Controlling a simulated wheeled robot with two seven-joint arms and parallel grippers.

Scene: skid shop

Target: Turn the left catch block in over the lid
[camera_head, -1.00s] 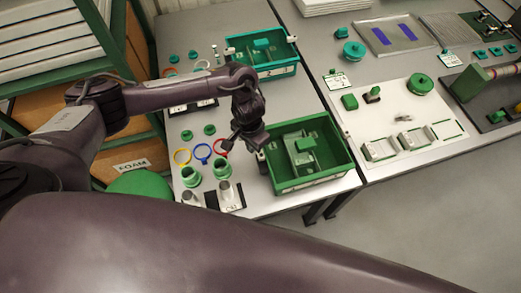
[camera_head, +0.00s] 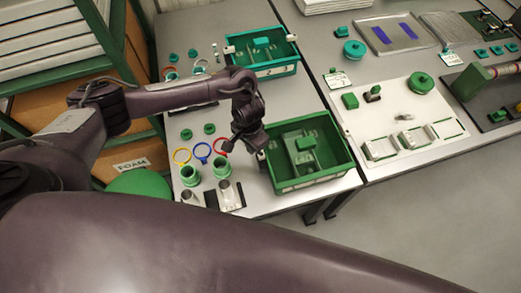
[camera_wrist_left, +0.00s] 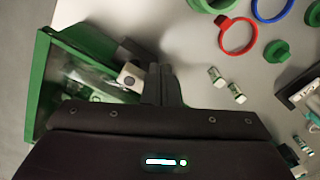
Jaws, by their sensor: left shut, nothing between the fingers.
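The green bin (camera_head: 349,161) stands near the front of the left bench with a green part inside. The left catch block (camera_wrist_left: 130,76), a small pale block with a dark spot, sits at the bin's rim in the left wrist view. In the head view it is mostly hidden by my gripper. My left gripper (camera_head: 258,148) is at the bin's left wall, and its fingers (camera_wrist_left: 161,80) are shut and empty right beside the block. I cannot tell whether they touch it. A lid cannot be made out clearly. My right gripper is not in view.
Coloured rings (camera_head: 202,151), green cups (camera_head: 221,169) and small fittings lie left of the bin. A teal bin (camera_head: 275,71) with white side blocks stands farther back. A second bench (camera_head: 345,110) with boards and parts is to the right.

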